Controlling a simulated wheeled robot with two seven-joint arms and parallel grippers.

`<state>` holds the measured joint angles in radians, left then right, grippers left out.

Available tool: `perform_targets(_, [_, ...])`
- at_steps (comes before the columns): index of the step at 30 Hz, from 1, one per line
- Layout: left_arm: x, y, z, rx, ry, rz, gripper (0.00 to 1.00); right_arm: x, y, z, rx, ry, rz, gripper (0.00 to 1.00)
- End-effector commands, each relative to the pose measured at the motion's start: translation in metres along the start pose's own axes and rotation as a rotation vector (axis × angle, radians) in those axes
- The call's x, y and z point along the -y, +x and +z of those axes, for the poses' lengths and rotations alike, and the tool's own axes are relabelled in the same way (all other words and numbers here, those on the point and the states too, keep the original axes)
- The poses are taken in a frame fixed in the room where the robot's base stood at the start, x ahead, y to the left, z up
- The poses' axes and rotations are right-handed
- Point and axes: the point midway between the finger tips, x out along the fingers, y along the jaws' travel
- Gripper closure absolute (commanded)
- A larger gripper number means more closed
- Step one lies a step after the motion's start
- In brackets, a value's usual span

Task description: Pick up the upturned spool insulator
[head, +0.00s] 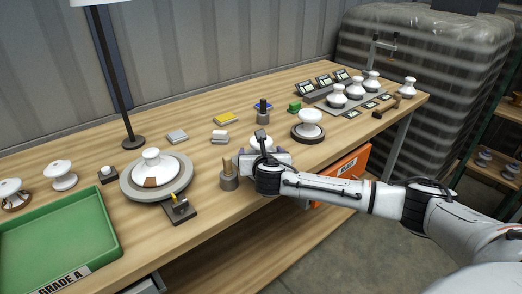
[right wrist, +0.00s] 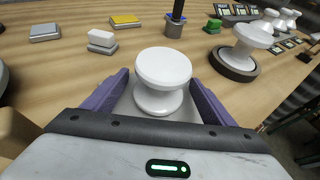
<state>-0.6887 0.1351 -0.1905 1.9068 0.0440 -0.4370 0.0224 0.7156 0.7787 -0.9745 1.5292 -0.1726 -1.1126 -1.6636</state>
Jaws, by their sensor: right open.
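A white spool insulator (right wrist: 163,72) stands on the wooden table with a broad flat disc on top, a narrow waist and a wider lower part. In the head view its top (head: 261,141) shows just behind my right gripper (head: 264,157), which hides the rest. In the right wrist view the purple fingers of my right gripper (right wrist: 158,88) are open, one on each side of the spool; I cannot tell whether they touch it. Another white spool (head: 310,122) stands to the right on a dark round base (head: 308,138). My left gripper is not in view.
A wooden-handled tool (head: 228,176) stands close left of my right gripper. A turntable (head: 176,187) with an insulator and a green tray (head: 95,215) lie further left. Behind are a dark-topped post (head: 263,112) and small blocks.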

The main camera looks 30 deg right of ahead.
Motion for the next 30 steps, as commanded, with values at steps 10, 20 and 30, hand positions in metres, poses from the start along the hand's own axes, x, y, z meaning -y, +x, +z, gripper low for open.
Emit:
perform_targets(10, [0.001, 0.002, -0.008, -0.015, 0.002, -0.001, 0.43, 0.0, 0.001, 0.0, 0.0, 0.0, 0.001, 0.4])
perform_targets(20, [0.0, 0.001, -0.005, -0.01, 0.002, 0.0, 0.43, 0.0, 0.001, 0.002, 0.004, 0.001, 0.001, 0.77])
perform_targets(30, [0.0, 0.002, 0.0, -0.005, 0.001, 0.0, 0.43, -0.001, -0.01, 0.03, 0.009, 0.003, 0.003, 0.77])
